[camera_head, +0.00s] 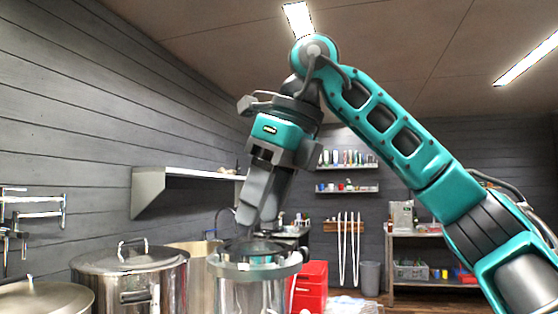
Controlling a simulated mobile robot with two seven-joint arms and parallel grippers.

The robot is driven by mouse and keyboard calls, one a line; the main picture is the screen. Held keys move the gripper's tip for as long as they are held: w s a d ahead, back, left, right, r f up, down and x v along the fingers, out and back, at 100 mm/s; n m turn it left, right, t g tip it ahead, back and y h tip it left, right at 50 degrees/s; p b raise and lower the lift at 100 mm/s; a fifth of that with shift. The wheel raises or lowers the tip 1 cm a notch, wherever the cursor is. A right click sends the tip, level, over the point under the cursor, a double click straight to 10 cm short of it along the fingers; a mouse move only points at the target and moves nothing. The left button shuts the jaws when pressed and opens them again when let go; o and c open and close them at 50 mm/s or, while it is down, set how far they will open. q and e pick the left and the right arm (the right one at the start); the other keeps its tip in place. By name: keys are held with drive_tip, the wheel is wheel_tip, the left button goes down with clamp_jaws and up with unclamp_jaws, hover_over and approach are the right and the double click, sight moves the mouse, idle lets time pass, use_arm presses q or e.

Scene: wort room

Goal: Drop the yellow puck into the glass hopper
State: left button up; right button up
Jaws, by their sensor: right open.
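The glass hopper (248,296) stands at the bottom centre, with a grey collar around its top and a round dark opening. My right gripper (256,220) hangs from the teal arm, tilted down, its fingertips over the hopper's opening. It is open, and I see nothing between its fingers. The fingers overlap in this view, so the gap is hard to see. I see no yellow puck; the inside of the hopper is mostly hidden by its rim. My left gripper is not in view.
A lidded steel pot (130,275) stands left of the hopper, and another lid (45,298) shows at the bottom left. A red cabinet (311,287) is behind on the right. A wall shelf (150,190) is at the back left, and a shelf rack (432,283) stands far right.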

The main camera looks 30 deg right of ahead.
drive_tip(key=v, duration=1.1)
drive_tip(key=shift+r, duration=0.25)
drive_tip(key=shift+s, duration=0.1)
